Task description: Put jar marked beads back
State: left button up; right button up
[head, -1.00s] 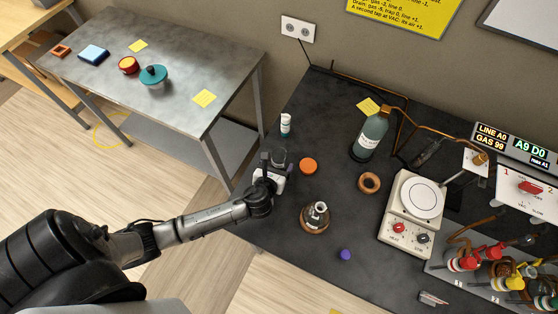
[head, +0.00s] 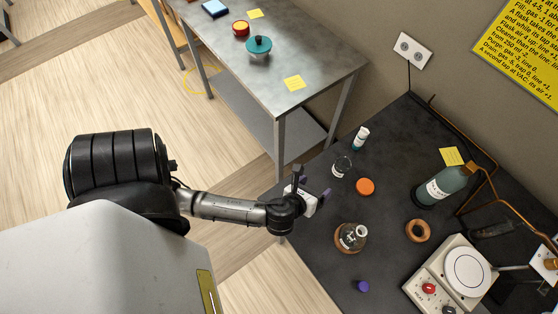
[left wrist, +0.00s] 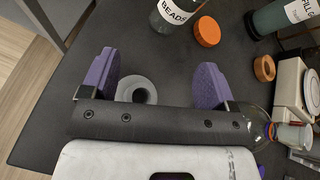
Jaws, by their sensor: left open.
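The jar marked beads (left wrist: 175,12) is clear glass with a white label, upright on the dark bench. In the head view the clear jar (head: 341,168) stands beyond my left gripper (head: 314,188). An orange disc like a lid (head: 365,186) lies beside the jar, and it also shows in the left wrist view (left wrist: 207,32). My left gripper has its purple fingers apart, with nothing held, near the bench's left edge and short of the jar. A grey ring (left wrist: 124,86) shows between and beyond the fingers in the left wrist view. My right gripper is out of view.
A flask (head: 352,236) on a cork ring, an empty cork ring (head: 418,231) and a purple cap (head: 362,286) are nearby. A small white bottle (head: 361,138) stands behind the jar, a large green bottle (head: 440,187) to its right. A metal side table (head: 300,62) is at the back.

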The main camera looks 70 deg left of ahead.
pick_arm(q)
jog(key=s+n+g, duration=0.1)
jog(key=s+n, duration=0.1)
jog(key=n, duration=0.3)
jog(key=s+n+g+h, duration=0.1)
jog(key=s+n+g, duration=0.1)
jog(key=n, duration=0.2)
jog(key=s+d+n+g+h, duration=0.1)
jog(key=s+n, duration=0.2)
jog(key=n, duration=0.2)
jog(key=shift+s+f+n+g, duration=0.1)
jog(key=shift+f+n+g, duration=0.1)
jog(key=shift+n+g, duration=0.15)
jog(key=s+n+g+h, duration=0.1)
jog(key=s+n, duration=0.1)
jog(key=n, duration=0.1)
jog(key=s+d+r+n+h, duration=0.1)
jog(key=s+n, duration=0.1)
jog(key=n, duration=0.1)
jog(key=s+d+n+g+h, duration=0.1)
jog(key=s+n, duration=0.1)
jog(key=n, duration=0.2)
jog(key=shift+s+d+r+g, duration=0.1)
jog(key=shift+d+r+g, duration=0.15)
jog(key=shift+r+g, duration=0.1)
jog(key=shift+s+d+n, duration=0.15)
jog(key=shift+s+n, duration=0.15)
jog(key=shift+n, duration=0.15)
